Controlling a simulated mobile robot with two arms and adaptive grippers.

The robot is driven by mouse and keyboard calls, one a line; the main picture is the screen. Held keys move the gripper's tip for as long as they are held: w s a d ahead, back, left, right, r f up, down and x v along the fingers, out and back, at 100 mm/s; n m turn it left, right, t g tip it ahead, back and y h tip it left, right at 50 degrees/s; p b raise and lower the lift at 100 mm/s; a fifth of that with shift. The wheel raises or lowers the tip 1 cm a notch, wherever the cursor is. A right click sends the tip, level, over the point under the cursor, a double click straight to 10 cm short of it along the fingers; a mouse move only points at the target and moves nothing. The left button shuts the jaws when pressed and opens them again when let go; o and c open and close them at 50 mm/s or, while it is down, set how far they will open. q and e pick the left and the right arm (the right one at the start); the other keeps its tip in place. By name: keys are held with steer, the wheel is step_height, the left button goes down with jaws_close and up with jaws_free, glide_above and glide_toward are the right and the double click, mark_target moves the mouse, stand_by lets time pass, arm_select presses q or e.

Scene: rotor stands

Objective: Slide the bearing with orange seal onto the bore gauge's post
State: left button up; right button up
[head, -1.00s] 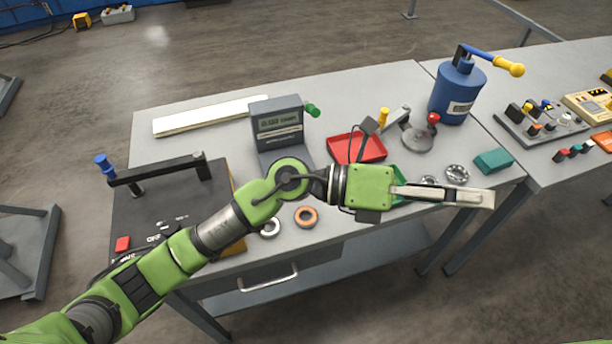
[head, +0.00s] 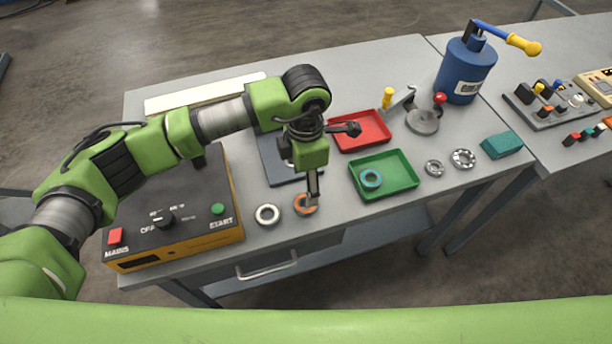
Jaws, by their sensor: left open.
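The bearing with orange seal (head: 299,205) lies flat near the table's front edge. My left gripper (head: 313,198) points down over it, open, its fingertips at the bearing and partly covering it. I cannot tell whether they touch it. The bore gauge's dark base (head: 270,160) shows behind my left arm. The gauge's display and post are hidden by my arm. My right gripper is not in view.
A bearing with a white seal (head: 267,214) lies just left. Two metal bearings (head: 434,168) (head: 463,158) lie right. A control box (head: 190,190) stands left.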

arm_select(q)
step_height(320, 180, down, 9)
steer(key=b, duration=0.6)
steer(key=shift+r, duration=0.1)
steer(key=shift+r, duration=0.1)
